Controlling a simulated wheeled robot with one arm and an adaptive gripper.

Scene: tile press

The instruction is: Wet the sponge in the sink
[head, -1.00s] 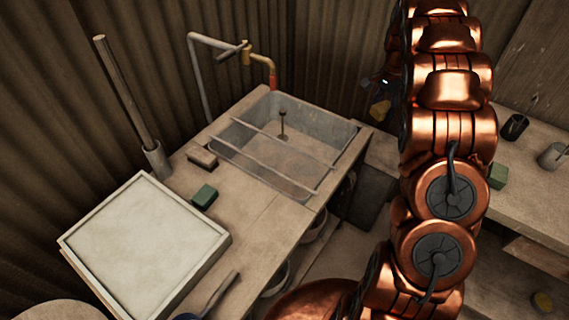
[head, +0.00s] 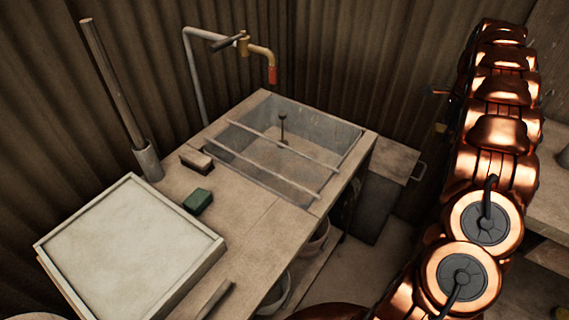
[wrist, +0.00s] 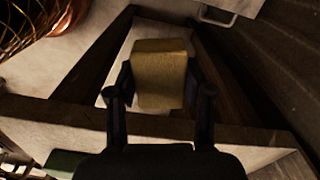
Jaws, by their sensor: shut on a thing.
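My gripper (wrist: 160,88) is shut on a yellow sponge (wrist: 161,66), with one dark finger on each side of it in the wrist view. A brass tap (head: 258,51) with a red spout end stands over the back of the sink.
A brush (head: 196,161) and a green block (head: 198,201) lie on the counter left of the sink. A white framed slab (head: 130,250) lies at the front left. A rod stands in a holder (head: 148,161). A cabinet (head: 384,190) stands right of the sink.

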